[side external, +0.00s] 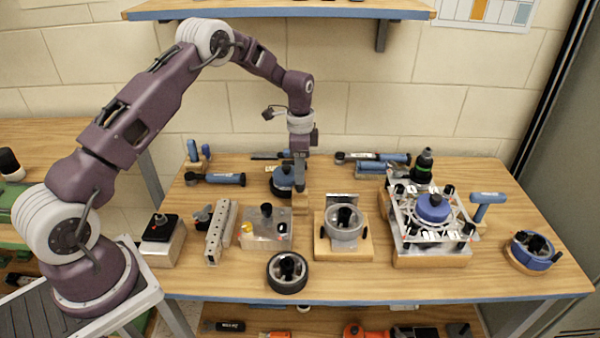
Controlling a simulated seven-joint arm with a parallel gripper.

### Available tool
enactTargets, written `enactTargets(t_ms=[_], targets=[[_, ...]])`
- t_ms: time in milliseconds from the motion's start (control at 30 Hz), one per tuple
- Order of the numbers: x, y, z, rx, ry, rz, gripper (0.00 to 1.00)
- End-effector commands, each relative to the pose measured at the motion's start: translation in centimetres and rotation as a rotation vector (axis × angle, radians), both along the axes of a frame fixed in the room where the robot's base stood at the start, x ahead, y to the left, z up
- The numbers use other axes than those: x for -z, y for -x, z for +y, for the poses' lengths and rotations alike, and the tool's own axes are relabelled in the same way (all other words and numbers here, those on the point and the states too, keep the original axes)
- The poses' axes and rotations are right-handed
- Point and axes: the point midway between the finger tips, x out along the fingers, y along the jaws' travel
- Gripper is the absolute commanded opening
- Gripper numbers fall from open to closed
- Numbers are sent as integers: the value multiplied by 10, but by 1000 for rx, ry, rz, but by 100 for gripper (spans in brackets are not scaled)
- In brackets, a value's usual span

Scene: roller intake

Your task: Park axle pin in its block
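My gripper (300,183) points straight down at the back middle of the bench. Its fingertips are low, at or just above a small wooden block (301,202). This may be the pin's block, but no marking shows. I cannot make out the axle pin; it may be hidden between the fingers or in the block. The fingers look close together, but their gap is too small to read. I cannot tell whether they touch the block.
A blue-topped round part (283,177) stands close left of my gripper. A metal box with knobs (266,230), a ring fixture (343,224) and a roller plate assembly (432,222) stand nearby. A black wheel (287,272) lies in front.

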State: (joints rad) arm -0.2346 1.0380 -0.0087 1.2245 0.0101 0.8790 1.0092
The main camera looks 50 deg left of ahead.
Motion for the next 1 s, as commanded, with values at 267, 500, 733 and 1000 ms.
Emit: enactTargets(t_ms=[267, 500, 733, 1000], targets=[[0, 0, 0, 0, 0, 0, 60], [-2, 0, 0, 0, 1, -1, 60], [-54, -1, 0, 0, -1, -6, 60], [-111, -1, 0, 0, 0, -3, 60]])
